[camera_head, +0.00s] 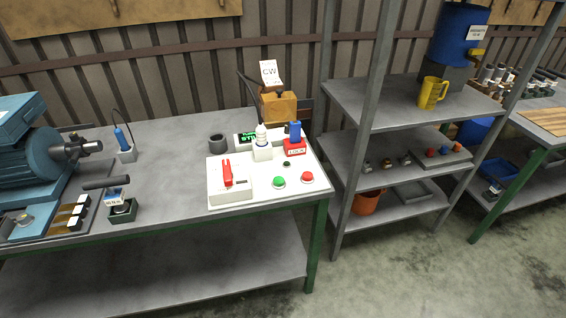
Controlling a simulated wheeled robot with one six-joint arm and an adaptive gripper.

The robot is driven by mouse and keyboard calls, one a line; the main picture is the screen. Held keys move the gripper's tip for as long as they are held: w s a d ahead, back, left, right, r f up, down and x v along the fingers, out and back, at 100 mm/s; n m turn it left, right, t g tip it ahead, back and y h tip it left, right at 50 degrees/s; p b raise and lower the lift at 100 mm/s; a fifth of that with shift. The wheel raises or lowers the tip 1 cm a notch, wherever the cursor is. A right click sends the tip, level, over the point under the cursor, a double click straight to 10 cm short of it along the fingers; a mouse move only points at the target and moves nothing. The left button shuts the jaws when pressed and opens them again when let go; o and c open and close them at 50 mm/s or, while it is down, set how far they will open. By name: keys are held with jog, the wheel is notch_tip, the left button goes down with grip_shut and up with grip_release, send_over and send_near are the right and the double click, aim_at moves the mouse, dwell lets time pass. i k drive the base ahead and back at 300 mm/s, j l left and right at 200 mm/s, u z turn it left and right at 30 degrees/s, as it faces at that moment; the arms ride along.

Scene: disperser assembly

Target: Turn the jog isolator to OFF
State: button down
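A red handle (227,174) sits on a pale box (232,195) at the front left of the white panel on the bench; it looks like the jog isolator. The handle points roughly away from me, tilted slightly left. I cannot read any ON or OFF marking at this size. My gripper is not in view, and nothing covers the handle.
On the white panel (262,186) are a green button (279,182), a red button (307,177), a white bottle (262,143) and a red labelled block (294,147). A blue motor (45,165) stands left. Grey shelves (350,100) stand right. Bench left of the panel is partly clear.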

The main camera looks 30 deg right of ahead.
aim_at(228, 176)
jog(key=i+j+z, duration=0.25)
jog(key=i+j, duration=0.25)
jog(key=i, duration=0.3)
jog(key=i+j+z, duration=0.3)
jog(key=i+j, duration=0.4)
jog(key=k+l, duration=0.3)
